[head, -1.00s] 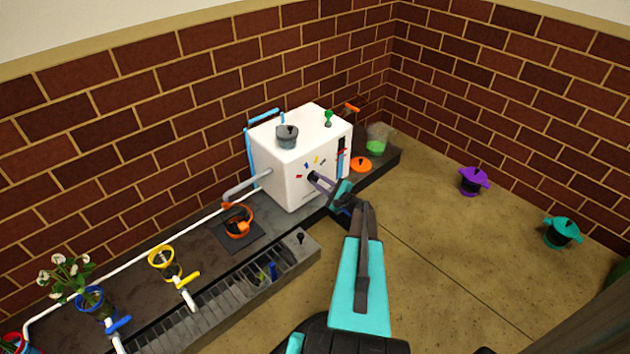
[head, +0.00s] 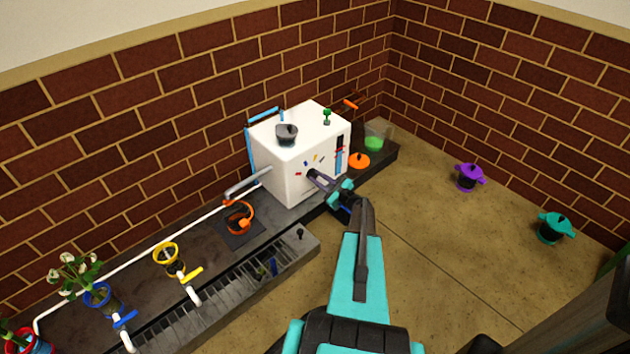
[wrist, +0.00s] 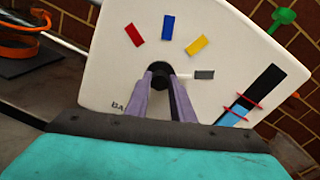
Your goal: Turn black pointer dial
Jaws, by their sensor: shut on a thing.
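The black pointer dial (wrist: 159,71) is on the front face of the white box (head: 287,179). In the wrist view its round black body sits between my two fingers, and a pale pointer reaches right toward a grey mark (wrist: 204,75). Red (wrist: 133,35), blue (wrist: 168,27) and yellow (wrist: 197,45) marks arc above the dial. My gripper (wrist: 162,82) is shut on the dial, and its purple fingers cover the dial's lower part. In the head view my gripper (head: 314,177) meets the box front, and the dial is mostly hidden there.
The box stands on a dark counter (head: 205,245) with an orange-rimmed pot (head: 238,218), a yellow-rimmed pot (head: 166,254) and taps. A gauge with red markers (wrist: 248,97) is right of the dial. Purple (head: 469,177) and teal (head: 555,228) pots stand on the open floor to the right.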

